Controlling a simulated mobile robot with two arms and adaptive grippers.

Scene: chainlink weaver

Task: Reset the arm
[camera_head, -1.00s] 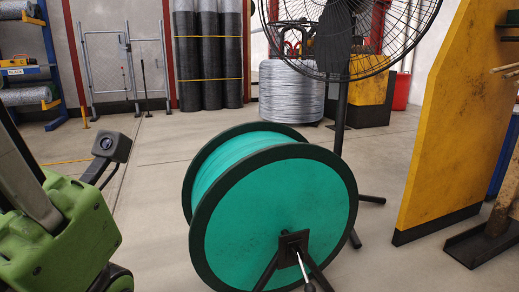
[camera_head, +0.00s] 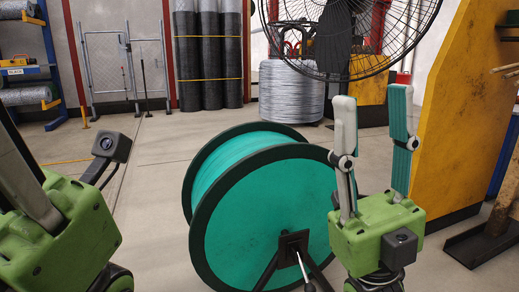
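My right gripper (camera_head: 372,132) is raised at the right of the head view, in front of the spool's right edge. Its two fingers point up, stand apart and hold nothing. One finger is grey-white, the other shows a teal inner pad. My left gripper's green body (camera_head: 62,232) is at the lower left edge, with a small dark camera beside it. Part of one grey finger shows, but its fingertips are out of frame, so its opening cannot be told.
A large teal spool (camera_head: 255,215) with black rims stands on a stand in the middle front. A black fan (camera_head: 350,40) stands behind it. A yellow panel (camera_head: 470,110) stands at the right. A wire coil (camera_head: 291,92) sits at the back. The floor left of the spool is clear.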

